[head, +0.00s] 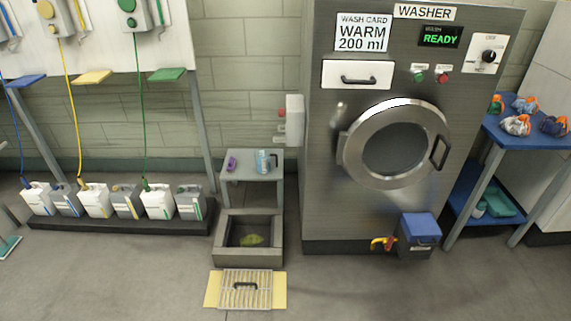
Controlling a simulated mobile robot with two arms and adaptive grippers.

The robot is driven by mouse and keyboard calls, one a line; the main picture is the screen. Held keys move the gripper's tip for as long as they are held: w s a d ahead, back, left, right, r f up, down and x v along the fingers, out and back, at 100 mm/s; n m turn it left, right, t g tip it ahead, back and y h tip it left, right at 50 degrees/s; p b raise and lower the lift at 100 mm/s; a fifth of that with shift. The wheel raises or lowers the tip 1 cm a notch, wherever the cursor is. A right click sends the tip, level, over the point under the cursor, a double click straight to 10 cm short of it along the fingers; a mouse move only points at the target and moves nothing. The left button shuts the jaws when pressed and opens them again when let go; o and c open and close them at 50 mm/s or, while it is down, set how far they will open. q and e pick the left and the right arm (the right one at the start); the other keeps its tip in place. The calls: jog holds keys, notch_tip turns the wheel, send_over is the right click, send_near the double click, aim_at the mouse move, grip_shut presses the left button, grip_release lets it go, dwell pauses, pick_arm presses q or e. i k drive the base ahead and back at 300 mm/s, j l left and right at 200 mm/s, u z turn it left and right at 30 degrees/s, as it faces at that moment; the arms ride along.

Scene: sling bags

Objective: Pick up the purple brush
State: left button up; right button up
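A small purple object (232,163), which looks like the purple brush, lies on the left part of a small grey table (241,176). The table stands at the left side of the washer. A clear blue-tinted jug or cup (263,161) stands on the same table, right of the purple object and apart from it. The brush's bristles are too small to make out. Neither of my grippers is in the head view.
A floor basin (223,251) with something yellow-green inside stands in front of the table, and a grate (246,297) lies before it. The washer (325,215) is at right. Several canisters (97,202) stand at left.

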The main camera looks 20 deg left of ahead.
aim_at(231, 162)
jog(key=i+j+z, duration=0.15)
jog(key=j+z, duration=0.3)
jog(key=i+j+z, duration=0.1)
jog(key=j+z, duration=0.85)
